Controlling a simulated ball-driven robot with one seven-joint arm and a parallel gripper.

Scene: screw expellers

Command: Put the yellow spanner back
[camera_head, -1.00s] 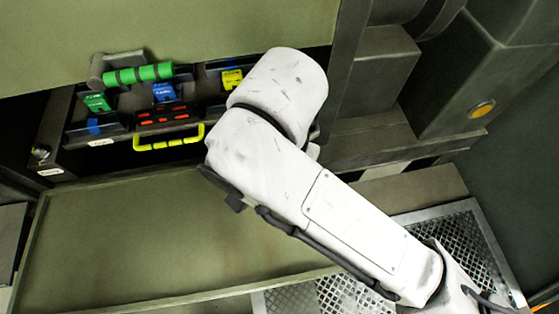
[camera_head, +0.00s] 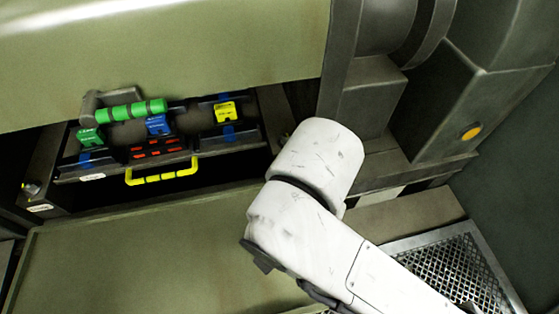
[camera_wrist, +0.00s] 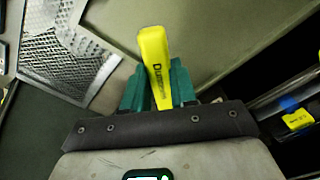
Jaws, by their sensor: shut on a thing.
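The yellow spanner (camera_wrist: 155,55) shows in the wrist view, with dark lettering along it. My gripper (camera_wrist: 158,88) has teal fingers closed on both sides of it, and its far end sticks out past them. In the head view the gripper and the spanner are hidden behind my white arm. The open tool drawer (camera_head: 62,180) is left of my arm, with a yellow handle (camera_head: 160,177) in front. The yellow block also shows in the wrist view (camera_wrist: 298,120).
A green panel (camera_head: 160,60) overhangs the drawer's back. A flat green surface (camera_head: 130,260) lies in front and below. Dark machinery (camera_head: 440,110) stands to the right, above a metal grating (camera_head: 450,265).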

